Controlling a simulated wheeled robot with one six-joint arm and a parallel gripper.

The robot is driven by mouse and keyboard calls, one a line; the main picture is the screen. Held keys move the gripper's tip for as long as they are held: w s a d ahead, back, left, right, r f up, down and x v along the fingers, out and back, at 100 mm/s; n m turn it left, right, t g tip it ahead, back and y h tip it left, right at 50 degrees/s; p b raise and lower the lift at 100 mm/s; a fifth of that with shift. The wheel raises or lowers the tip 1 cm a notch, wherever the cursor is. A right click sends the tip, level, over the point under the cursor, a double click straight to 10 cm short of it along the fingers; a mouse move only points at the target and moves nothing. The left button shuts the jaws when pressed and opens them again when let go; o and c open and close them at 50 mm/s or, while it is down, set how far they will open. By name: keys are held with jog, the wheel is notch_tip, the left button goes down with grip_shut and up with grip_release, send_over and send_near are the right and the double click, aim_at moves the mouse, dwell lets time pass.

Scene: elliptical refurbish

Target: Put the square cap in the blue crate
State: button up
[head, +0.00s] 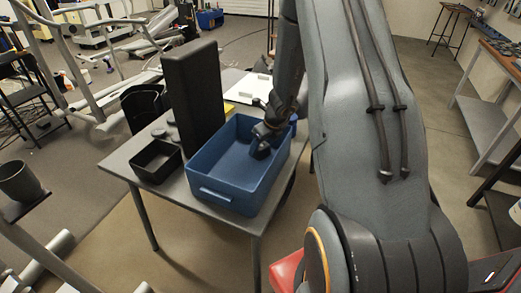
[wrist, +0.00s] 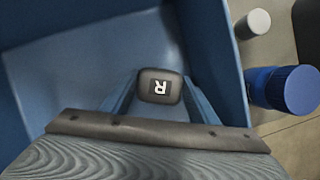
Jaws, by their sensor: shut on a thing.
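The blue crate (head: 218,194) stands open on the table in the head view. Its walls and floor fill much of the wrist view (wrist: 215,45). My gripper (head: 260,149) is inside the crate's opening, near its right side. In the wrist view my gripper (wrist: 159,98) is shut on the square cap (wrist: 159,82), a dark grey block with rounded corners and a white R label. The cap is over the crate floor; I cannot tell whether it touches it. In the head view the cap is not clearly distinguishable from my gripper.
A tall dark box (head: 193,95) stands behind the crate's left side. A small open black box (head: 156,161) is left of the crate on the grey table (head: 118,160). A blue bottle (wrist: 285,90) and a pale cylinder (wrist: 252,23) are outside the crate's right wall.

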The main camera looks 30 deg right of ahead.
jog(key=shift+f, duration=0.3)
jog(key=shift+f, duration=0.1)
jog(key=o, duration=1.1)
